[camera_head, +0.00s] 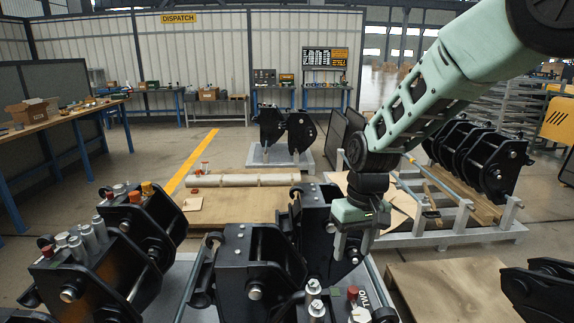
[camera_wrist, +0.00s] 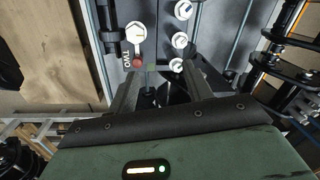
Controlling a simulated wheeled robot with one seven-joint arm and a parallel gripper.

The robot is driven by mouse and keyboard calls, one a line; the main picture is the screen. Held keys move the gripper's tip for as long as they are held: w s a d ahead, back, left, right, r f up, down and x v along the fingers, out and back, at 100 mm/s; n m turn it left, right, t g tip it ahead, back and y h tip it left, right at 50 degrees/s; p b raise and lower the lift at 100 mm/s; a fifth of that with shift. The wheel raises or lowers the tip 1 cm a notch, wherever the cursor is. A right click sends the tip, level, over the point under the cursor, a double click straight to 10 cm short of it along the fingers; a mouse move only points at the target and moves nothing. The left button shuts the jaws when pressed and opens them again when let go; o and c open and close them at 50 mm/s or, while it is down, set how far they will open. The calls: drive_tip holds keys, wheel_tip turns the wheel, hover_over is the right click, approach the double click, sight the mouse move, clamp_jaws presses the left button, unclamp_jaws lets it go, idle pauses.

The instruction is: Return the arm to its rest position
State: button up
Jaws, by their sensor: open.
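My arm comes in from the upper right of the head view. My gripper (camera_head: 353,252) points down over a black quick coupler (camera_head: 262,262) at the front centre. It is open, and I see nothing held between its fingers. In the wrist view my gripper (camera_wrist: 165,82) shows two spread fingers above a grey plate (camera_wrist: 222,35). A silver fitting (camera_wrist: 136,32) and a red cap (camera_wrist: 138,62) are beyond the left finger. More silver fittings (camera_wrist: 180,40) stand beyond the gap. Whether a fingertip touches anything, I cannot tell.
Another black coupler (camera_head: 150,232) with silver, red and orange fittings stands at left. More couplers stand on a rack (camera_head: 470,228) at right and a grey pallet (camera_head: 281,160) behind. A workbench (camera_head: 62,118) is far left. Open floor (camera_head: 228,150) lies in the middle distance.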

drive_tip(key=s+a+r+n, duration=0.1)
drive_tip(key=s+r+n, duration=0.1)
drive_tip(key=s, duration=1.1)
drive_tip(key=s+a+r+n, duration=0.1)
drive_tip(key=s+r+n, duration=0.1)
drive_tip(key=s, duration=1.2)
drive_tip(key=shift+s+r, duration=0.15)
drive_tip(key=shift+r, duration=0.1)
